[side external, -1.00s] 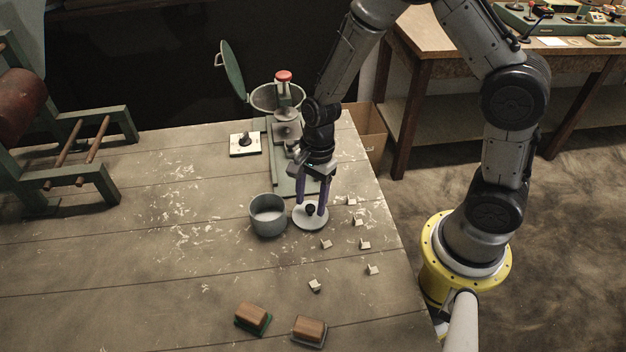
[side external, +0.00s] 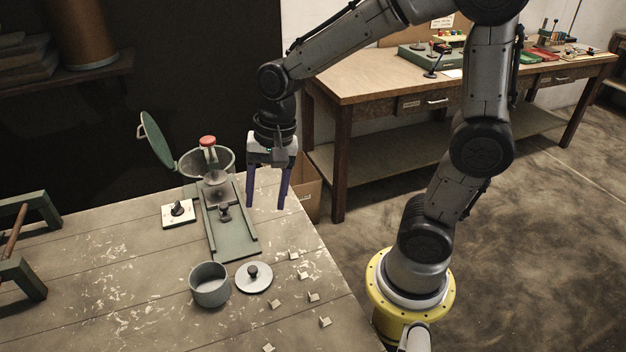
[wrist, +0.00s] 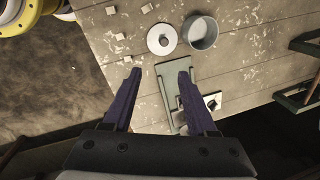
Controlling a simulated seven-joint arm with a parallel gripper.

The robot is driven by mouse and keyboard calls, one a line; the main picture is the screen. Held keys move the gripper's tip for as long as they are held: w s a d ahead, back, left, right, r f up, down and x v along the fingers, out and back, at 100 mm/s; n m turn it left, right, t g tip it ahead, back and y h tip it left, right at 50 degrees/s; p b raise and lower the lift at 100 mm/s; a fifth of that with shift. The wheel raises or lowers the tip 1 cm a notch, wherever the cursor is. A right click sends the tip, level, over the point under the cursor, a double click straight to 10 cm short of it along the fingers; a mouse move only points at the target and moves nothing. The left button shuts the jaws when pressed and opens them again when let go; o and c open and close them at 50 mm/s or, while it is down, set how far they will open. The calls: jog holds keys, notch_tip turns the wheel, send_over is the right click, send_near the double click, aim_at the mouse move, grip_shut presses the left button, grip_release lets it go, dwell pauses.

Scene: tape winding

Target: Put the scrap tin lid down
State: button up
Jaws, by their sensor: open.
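The scrap tin lid (side external: 254,280) is a pale round disc with a dark knob. It lies flat on the table just right of the open grey tin (side external: 210,286). The wrist view also shows the lid (wrist: 162,40) beside the tin (wrist: 201,33). My gripper (side external: 266,207) is open and empty, raised well above the table near its far right edge, behind the lid. Its two purple fingers (wrist: 156,76) are spread apart in the wrist view, with nothing between them.
A green press-like fixture (side external: 228,232) stands behind the tin, with a red knob (side external: 208,141) and a bin with a raised green lid (side external: 156,140). Several small pale blocks (side external: 303,275) lie right of the lid. A cardboard box (side external: 308,188) stands beyond the table edge.

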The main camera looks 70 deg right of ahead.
jog(key=s+d+r+n+t, duration=0.1)
jog(key=s+r+n+t, duration=0.1)
jog(key=s+n, duration=0.4)
jog(key=s+d+r+n+t+h, duration=0.1)
jog(key=s+r+n, duration=0.4)
jog(key=s+n, duration=0.1)
jog(key=shift+s+d+n+t, duration=0.15)
jog(key=shift+d+n+t, duration=0.15)
jog(key=shift+t, duration=0.1)
